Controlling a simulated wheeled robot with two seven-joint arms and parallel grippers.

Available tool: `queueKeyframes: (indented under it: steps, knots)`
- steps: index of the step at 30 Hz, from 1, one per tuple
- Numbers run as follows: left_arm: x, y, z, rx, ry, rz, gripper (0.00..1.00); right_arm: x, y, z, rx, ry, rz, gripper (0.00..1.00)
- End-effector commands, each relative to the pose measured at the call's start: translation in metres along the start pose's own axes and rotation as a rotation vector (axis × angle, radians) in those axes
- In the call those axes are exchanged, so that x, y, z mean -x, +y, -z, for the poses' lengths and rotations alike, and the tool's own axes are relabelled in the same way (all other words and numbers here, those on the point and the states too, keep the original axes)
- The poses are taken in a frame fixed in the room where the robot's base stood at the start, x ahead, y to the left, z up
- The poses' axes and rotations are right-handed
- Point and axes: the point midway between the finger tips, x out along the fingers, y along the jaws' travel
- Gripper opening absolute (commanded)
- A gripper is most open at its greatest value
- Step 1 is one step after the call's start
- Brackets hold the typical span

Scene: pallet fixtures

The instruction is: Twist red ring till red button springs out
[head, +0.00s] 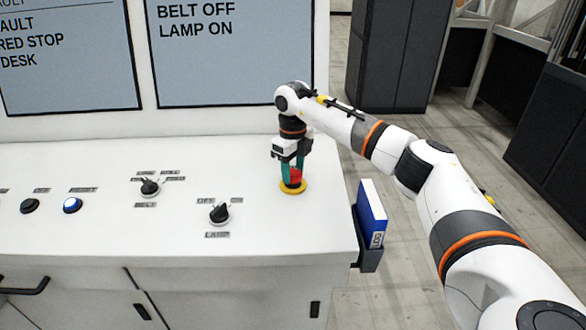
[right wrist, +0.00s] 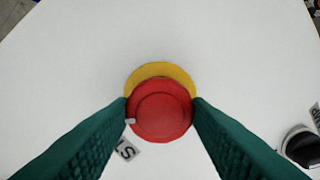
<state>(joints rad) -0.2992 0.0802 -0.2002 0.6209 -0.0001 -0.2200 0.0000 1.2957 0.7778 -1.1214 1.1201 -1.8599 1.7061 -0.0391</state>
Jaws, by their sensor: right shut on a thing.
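The red button (head: 296,173) stands on a yellow base (head: 292,188) near the right end of the white desk top. In the right wrist view the button's round red head (right wrist: 160,110) fills the middle, with the yellow base (right wrist: 160,71) showing behind it. My right gripper (head: 292,172) points down over it, and its green fingers are shut on the red head from both sides. A separate red ring cannot be told apart from the button. Whether the button is sprung out or pressed in cannot be told. My left gripper is not in view.
A black lamp knob (head: 220,212), a belt knob (head: 149,187), a lit blue button (head: 72,205) and a black button (head: 30,206) sit to the left. A blue binder (head: 371,216) stands in a holder on the desk's right side. Display panels (head: 232,60) rise behind.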

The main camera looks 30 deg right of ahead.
Motion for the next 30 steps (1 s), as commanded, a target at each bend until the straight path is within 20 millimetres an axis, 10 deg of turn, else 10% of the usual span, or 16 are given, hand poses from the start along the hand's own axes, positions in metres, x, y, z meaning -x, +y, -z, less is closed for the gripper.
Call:
queueKeyframes:
  steps: [7, 8, 12, 23, 30]
  knots:
    - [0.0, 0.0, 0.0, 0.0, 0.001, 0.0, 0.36, -0.002, -0.001, -0.001, 0.001, -0.006, 0.002, 0.21]
    - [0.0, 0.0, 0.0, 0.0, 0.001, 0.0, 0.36, -0.002, -0.001, -0.001, 0.001, -0.006, 0.002, 0.47]
    - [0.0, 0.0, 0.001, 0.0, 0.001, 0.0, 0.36, -0.002, -0.001, -0.001, 0.002, -0.005, 0.002, 0.66]
    - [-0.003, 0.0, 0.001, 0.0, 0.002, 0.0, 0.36, 0.005, 0.0, 0.0, 0.002, -0.001, 0.001, 0.66]
    - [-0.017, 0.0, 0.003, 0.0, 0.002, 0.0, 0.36, 0.049, 0.0, 0.002, 0.002, 0.003, 0.001, 0.66]
